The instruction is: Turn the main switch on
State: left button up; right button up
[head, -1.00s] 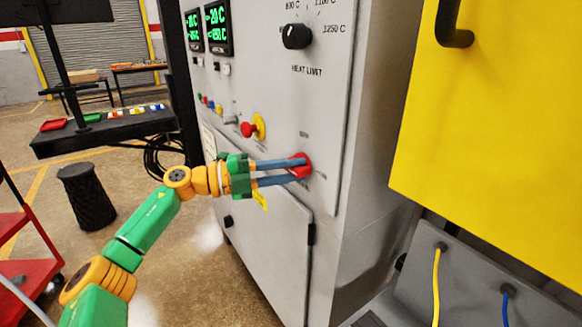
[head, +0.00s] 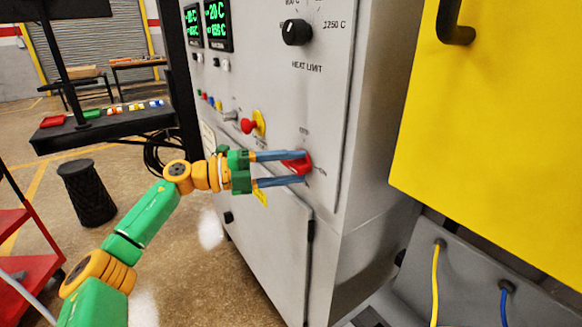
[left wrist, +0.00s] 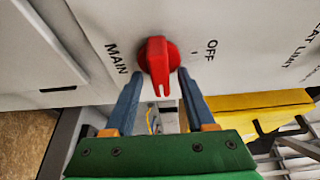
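The main switch is a red rotary knob (head: 297,163) low on the grey furnace panel. In the left wrist view the red knob (left wrist: 158,62) has a raised grip bar, with the word MAIN to its left and OFF to its upper right. My left gripper (head: 304,167) is at the knob, with its blue fingers apart, one on each side of the grip bar. The left wrist view shows gaps between the fingers (left wrist: 160,76) and the bar. Whether the fingertips touch the knob's round base is not clear. My right gripper is not in view.
A red push button (head: 249,126) on a yellow base and a black heat limit dial (head: 296,32) sit above on the panel. Green displays (head: 217,25) are lit. A yellow door or panel (head: 500,140) stands at the right. A black bin (head: 88,195) is on the floor.

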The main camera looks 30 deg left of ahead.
pick_arm(q)
jog(key=b+v, duration=0.4)
jog(key=v, duration=0.3)
jog(key=shift+r, duration=0.1)
jog(key=shift+a, duration=0.1)
